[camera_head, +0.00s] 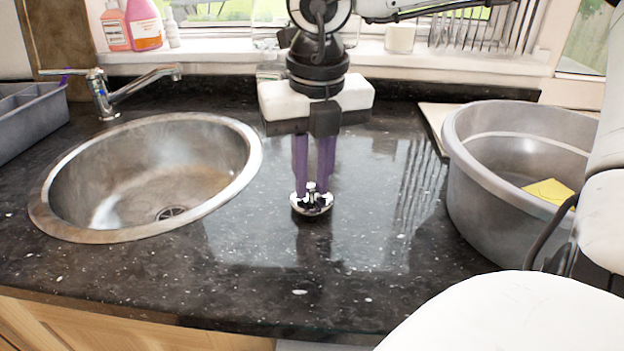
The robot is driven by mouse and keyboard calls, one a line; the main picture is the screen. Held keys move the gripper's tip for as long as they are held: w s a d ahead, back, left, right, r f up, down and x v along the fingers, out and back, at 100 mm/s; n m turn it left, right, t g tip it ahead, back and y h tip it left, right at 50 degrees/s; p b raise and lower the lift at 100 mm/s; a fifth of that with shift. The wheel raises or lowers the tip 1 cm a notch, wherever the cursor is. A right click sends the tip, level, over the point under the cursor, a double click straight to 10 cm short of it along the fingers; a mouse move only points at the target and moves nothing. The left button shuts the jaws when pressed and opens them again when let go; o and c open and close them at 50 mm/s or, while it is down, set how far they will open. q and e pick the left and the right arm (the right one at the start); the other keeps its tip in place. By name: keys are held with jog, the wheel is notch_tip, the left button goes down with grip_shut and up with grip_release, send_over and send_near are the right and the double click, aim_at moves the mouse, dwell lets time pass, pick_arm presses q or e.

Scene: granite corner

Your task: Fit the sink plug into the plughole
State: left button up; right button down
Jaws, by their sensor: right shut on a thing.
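The sink plug (312,204) is a small shiny metal disc with a knob on top. My right gripper (312,184) points straight down with its purple fingers closed on the plug's knob. The plug is at or just above the black worktop, right of the sink; I cannot tell whether it touches. The plughole (171,212) is a dark round drain in the bottom of the round steel sink (250,165), uncovered and partly cut off by the near rim. My left gripper is not in view.
A grey basin (470,165) with a yellow cloth (549,191) stands at the right. A chrome tap (140,85) rises behind the sink. A grey tray (40,118) is at the far left, and bottles (143,25) stand on the windowsill. The worktop (250,290) in front is clear.

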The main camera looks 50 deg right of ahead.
aim_at(312, 186)
notch_tip(312, 186, up, 9)
jog(key=shift+p, duration=0.45)
